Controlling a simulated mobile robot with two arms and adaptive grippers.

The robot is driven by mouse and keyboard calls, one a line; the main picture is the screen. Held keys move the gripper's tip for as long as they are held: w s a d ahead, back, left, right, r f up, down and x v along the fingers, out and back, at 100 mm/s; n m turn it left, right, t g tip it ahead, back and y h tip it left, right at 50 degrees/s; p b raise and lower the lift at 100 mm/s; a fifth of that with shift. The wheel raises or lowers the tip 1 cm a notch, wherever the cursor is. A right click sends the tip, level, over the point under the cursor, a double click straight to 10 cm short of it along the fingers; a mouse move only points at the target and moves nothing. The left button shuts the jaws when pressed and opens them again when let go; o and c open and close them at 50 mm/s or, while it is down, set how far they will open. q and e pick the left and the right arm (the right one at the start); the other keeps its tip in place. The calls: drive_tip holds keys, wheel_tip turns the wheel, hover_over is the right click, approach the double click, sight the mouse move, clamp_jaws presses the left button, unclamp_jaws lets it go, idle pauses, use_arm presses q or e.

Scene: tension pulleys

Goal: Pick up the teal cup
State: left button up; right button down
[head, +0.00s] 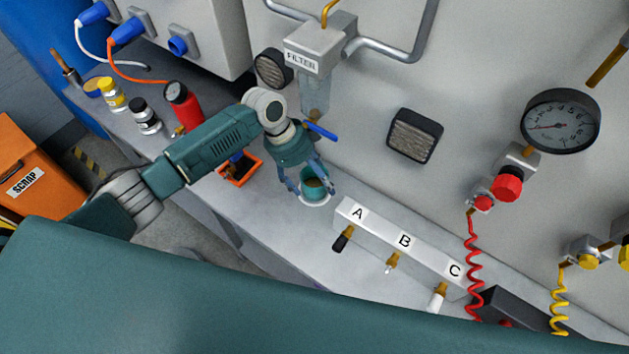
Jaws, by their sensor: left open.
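The teal cup (313,189) stands on a white round base or saucer (316,202) on the grey bench, left of the block lettered A, B and C. Something brown shows inside its rim. My left gripper (310,186) is at the cup, with its open fingers on either side of it. I cannot tell whether the fingers touch the cup. My right gripper is not in view.
The lettered block (405,246) with small fittings stands to the right of the cup. An orange bin (240,171) sits to the left. The filter unit (310,60) is on the panel behind. Some bare bench (290,236) lies in front of the cup.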

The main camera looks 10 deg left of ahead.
use_arm(q)
drive_tip(key=shift+d+f, duration=0.1)
drive_tip(key=shift+f, duration=0.05)
drive_tip(key=shift+c, duration=0.3)
drive_tip(key=c, duration=1.2)
drive_tip(key=shift+o, duration=0.2)
